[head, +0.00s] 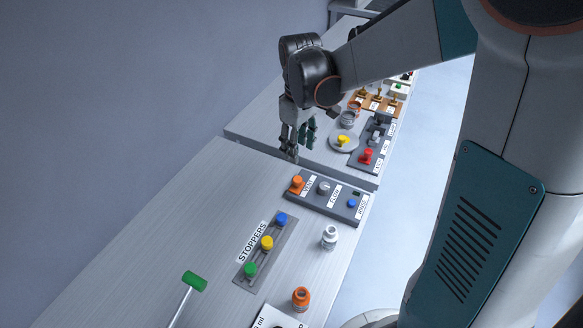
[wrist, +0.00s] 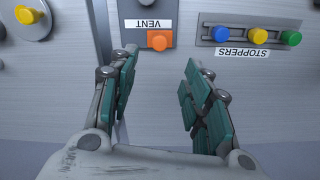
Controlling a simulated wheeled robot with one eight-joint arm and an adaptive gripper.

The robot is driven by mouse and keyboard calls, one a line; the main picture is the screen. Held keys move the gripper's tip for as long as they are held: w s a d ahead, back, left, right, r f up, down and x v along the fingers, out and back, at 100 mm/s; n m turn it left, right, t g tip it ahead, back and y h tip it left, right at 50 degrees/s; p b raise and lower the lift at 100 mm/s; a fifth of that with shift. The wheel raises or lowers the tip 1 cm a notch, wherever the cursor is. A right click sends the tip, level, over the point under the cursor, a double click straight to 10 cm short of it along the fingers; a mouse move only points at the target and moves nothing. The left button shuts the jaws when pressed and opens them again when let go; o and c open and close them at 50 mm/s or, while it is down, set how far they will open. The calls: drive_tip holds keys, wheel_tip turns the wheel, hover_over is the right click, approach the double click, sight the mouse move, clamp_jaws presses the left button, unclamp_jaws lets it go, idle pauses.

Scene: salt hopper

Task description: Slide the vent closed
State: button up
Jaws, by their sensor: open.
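The vent is an orange knob (head: 297,182) at the left end of a dark grey control panel (head: 337,206), beside a label reading VENT. In the wrist view the orange vent knob (wrist: 160,40) sits below the upside-down VENT label (wrist: 148,23), ahead of the gap between my fingers. My gripper (head: 298,145) is open and empty, above the table near the panel's left end. In the wrist view my gripper's teal-padded fingers (wrist: 160,88) are spread apart and do not touch the knob. The slot under the knob is hard to make out.
A stoppers rack (head: 266,250) with blue, yellow and green stoppers lies close by. A white bottle (head: 330,236), an orange bottle (head: 301,298) and a green-handled tool (head: 194,282) are nearer. A second table (head: 265,128) with a red-knobbed panel (head: 376,145) stands beyond a gap.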

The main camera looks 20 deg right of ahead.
sight(297, 179)
wheel_tip(297, 179, down, 12)
drive_tip(key=b, duration=0.3)
drive_tip(key=shift+f+b, duration=0.1)
drive_tip(key=shift+b, duration=0.2)
